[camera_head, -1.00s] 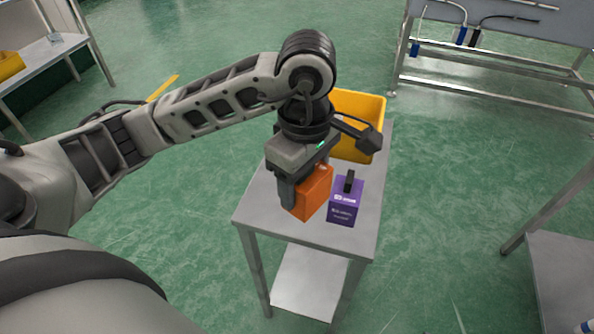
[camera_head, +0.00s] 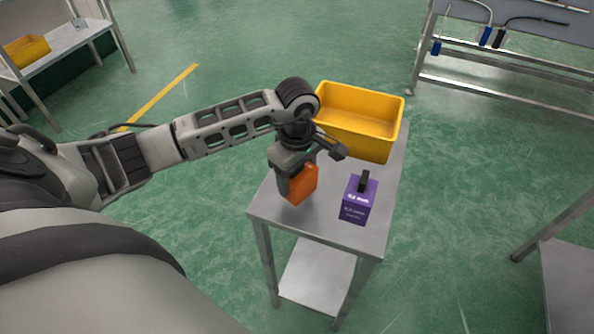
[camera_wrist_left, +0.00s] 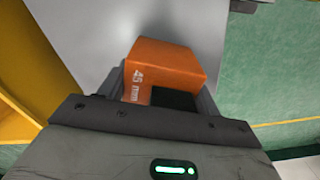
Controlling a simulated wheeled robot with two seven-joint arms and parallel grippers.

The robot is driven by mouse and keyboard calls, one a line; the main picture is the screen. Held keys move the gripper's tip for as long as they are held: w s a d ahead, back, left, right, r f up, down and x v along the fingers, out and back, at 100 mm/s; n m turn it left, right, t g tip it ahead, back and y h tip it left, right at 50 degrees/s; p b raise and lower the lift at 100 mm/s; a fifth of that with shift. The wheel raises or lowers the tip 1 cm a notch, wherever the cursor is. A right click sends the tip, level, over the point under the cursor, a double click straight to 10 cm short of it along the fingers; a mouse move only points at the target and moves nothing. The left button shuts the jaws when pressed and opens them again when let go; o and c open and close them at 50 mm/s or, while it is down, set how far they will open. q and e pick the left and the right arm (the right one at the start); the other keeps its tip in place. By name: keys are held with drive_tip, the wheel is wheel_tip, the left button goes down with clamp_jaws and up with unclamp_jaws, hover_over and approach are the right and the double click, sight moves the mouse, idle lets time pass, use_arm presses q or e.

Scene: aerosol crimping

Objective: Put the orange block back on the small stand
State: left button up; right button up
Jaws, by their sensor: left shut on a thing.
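The orange block (camera_head: 303,185) is between the fingers of my left gripper (camera_head: 296,182), over the left part of the small metal stand (camera_head: 318,224). In the left wrist view the block (camera_wrist_left: 168,66) shows a "45 mm" marking and a dark part beside the jaws. The left gripper is shut on it. I cannot tell whether the block's underside touches the stand top. My right gripper is not in view.
A purple block (camera_head: 357,200) with a black handle stands on the stand, right of the orange block. A yellow bin (camera_head: 360,112) sits at the stand's back. Metal benches stand at the far right and far left, with green floor between.

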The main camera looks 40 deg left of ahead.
use_arm(q)
drive_tip(key=shift+f+b, duration=0.2)
drive_tip(key=shift+b, duration=0.1)
drive_tip(key=o, duration=1.2)
drive_tip(key=shift+r, duration=0.1)
drive_tip(key=shift+o, duration=0.2)
